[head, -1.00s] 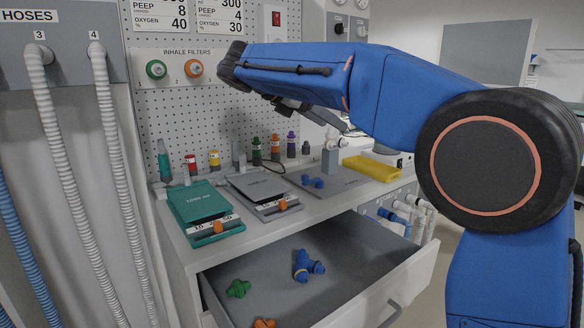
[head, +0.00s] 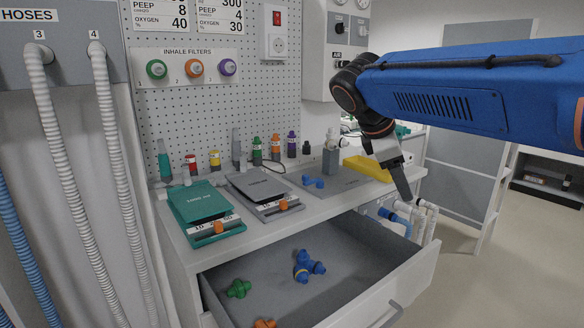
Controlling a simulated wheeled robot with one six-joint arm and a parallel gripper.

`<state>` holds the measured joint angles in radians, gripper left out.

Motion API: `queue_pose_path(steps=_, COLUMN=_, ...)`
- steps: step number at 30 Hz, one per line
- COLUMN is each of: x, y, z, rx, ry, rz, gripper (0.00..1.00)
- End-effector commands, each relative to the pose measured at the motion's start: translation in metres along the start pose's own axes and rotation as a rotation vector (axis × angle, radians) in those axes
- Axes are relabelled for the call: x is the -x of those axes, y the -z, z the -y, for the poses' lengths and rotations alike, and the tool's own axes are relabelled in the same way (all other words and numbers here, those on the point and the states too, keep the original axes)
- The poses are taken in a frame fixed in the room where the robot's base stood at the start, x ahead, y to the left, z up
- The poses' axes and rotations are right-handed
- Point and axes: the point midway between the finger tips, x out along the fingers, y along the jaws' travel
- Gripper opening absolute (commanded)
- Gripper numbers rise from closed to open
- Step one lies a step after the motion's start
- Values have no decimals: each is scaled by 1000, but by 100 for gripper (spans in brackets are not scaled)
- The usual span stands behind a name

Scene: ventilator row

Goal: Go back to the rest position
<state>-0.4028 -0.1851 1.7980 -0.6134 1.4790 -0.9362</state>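My blue arm reaches in from the right edge of the head view. My gripper (head: 402,188) points down at the right end of the counter, in front of the yellow box (head: 368,168). It is seen side-on, so I cannot tell whether its fingers are apart or together. I see no object in it.
The drawer (head: 415,275) stands open, with a blue fitting (head: 308,266), a green fitting (head: 238,288) and an orange one (head: 265,323) inside. A teal device (head: 200,203) and a grey device (head: 258,186) lie on the counter. White pipes (head: 424,215) hang at its right. Floor at right is clear.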

Motion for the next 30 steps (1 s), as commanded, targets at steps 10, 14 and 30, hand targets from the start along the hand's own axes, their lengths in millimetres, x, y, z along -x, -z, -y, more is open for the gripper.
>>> queue_pose_path(steps=10, x=-58, y=-28, z=120, rx=-497, ry=108, rz=-200, gripper=64)
queue_pose_path(steps=14, x=-77, y=-28, z=165, rx=-699, ry=158, rz=-266, gripper=64)
queue_pose_path(steps=30, x=-137, y=2, z=300, rx=-1417, ry=357, rz=-451, gripper=64)
